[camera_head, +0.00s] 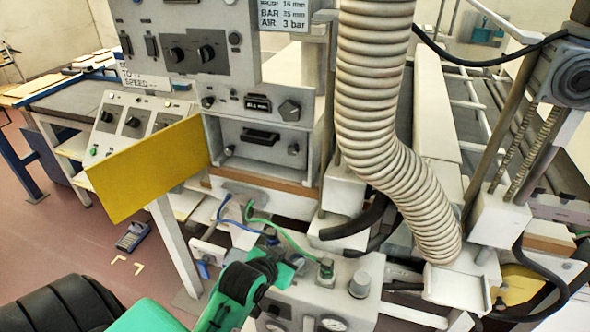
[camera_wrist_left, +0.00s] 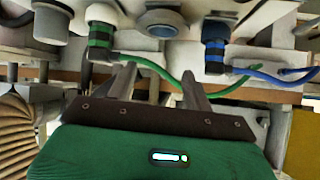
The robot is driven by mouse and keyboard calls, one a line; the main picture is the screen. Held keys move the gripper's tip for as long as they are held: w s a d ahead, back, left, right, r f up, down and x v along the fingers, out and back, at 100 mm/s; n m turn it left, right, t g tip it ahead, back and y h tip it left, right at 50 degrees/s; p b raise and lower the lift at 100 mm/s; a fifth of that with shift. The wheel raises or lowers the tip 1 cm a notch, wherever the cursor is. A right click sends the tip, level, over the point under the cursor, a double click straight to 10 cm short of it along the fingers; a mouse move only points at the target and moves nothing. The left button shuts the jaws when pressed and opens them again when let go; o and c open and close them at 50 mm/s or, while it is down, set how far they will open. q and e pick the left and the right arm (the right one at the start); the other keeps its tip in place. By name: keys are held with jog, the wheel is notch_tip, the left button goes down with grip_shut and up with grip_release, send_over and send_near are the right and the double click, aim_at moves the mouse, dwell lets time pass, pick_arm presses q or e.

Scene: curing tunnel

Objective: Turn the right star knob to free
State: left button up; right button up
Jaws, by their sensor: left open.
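The likely right star knob (camera_head: 293,149) is a small dark knob at the right side of the recessed front panel. A similar small knob (camera_head: 229,150) sits at the panel's left side, with a black handle (camera_head: 260,136) between them. Which way the knobs are set is too small to read. My left gripper (camera_head: 277,262) is low, below and in front of the panel, and partly hidden by its own wrist. My right gripper is not in view.
A grey box (camera_head: 345,305) with gauges and hose fittings stands close by my left gripper. Green (camera_head: 285,236) and blue (camera_head: 237,222) hoses cross near it. A ribbed duct (camera_head: 380,120) hangs to the right. A yellow flap (camera_head: 150,168) sticks out at the left.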

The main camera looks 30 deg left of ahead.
pick_arm(q)
jog(key=w+a+r+n+t+y, duration=0.1)
jog(key=w+a+r+t, duration=0.2)
jog(key=w+a+r, duration=0.3)
jog(key=n+t+y, duration=0.2)
jog(key=t+y, duration=0.1)
send_near(292, 150)
jog(key=p+x, duration=0.3)
jog(key=x, duration=0.5)
jog(key=shift+w+f, duration=0.1)
jog(key=shift+w, duration=0.15)
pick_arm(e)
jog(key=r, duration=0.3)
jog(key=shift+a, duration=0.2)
pick_arm(q)
jog(key=c, duration=1)
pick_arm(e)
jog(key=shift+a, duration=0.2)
